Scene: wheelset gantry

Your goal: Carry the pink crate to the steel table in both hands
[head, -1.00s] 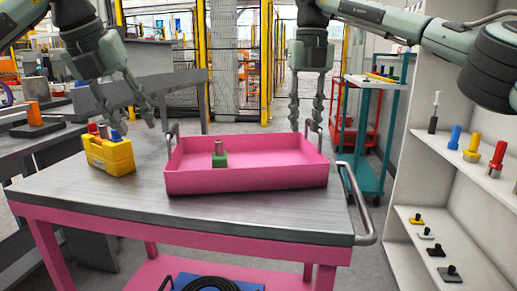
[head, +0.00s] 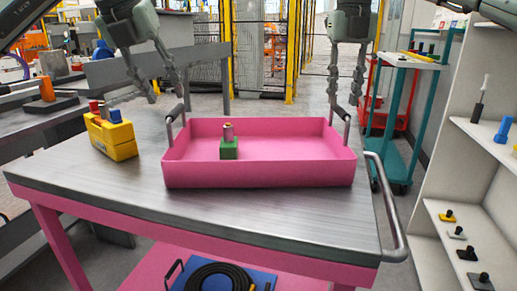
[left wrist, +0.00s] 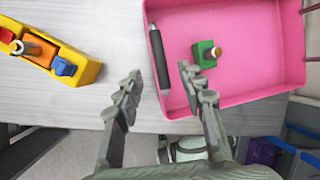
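The pink crate (head: 260,174) sits level on the metal top of a pink-framed trolley (head: 150,190). It has a bar handle at each end and holds a green block with a metal peg (head: 229,150). My left gripper (head: 168,92) is open just above the left handle (head: 175,113); in the left wrist view its fingertips (left wrist: 160,76) lie on either side of that handle (left wrist: 159,56), apparently not touching it. My right gripper (head: 344,101) has its fingers spread above the right handle (head: 340,113); contact there cannot be told. I cannot clearly identify the steel table.
A yellow holder with coloured parts (head: 112,137) stands left of the crate on the trolley. A grey bench (head: 130,74) lies behind. A teal cart (head: 395,150) and white shelving (head: 450,190) stand to the right. The trolley's front top is clear.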

